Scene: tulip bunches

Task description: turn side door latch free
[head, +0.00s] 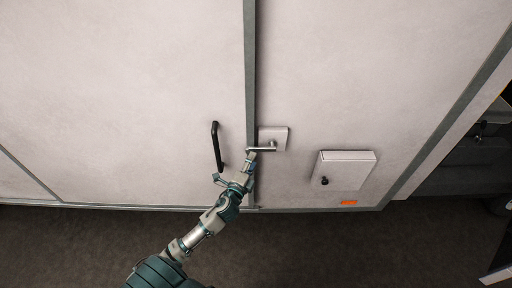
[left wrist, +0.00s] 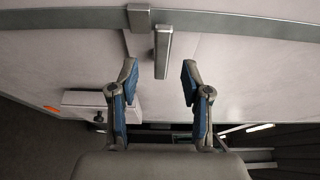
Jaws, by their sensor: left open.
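The side door's latch (head: 262,149) is a grey lever on a light square plate (head: 279,133), just right of the dark vertical seam. The lever lies about level in the head view. My left gripper (head: 249,163) is close below the lever in the head view. In the left wrist view, the open left gripper (left wrist: 158,88) has its blue-padded fingers apart, and the latch lever (left wrist: 162,52) shows ahead between and beyond the fingertips. I cannot tell whether a finger touches it. My right gripper is not in view.
A black pull handle (head: 217,146) stands left of the seam, near my left wrist. A white box (head: 347,170) with a black knob projects from the wall at right, above an orange label (head: 349,203). Dark floor (head: 310,245) runs below.

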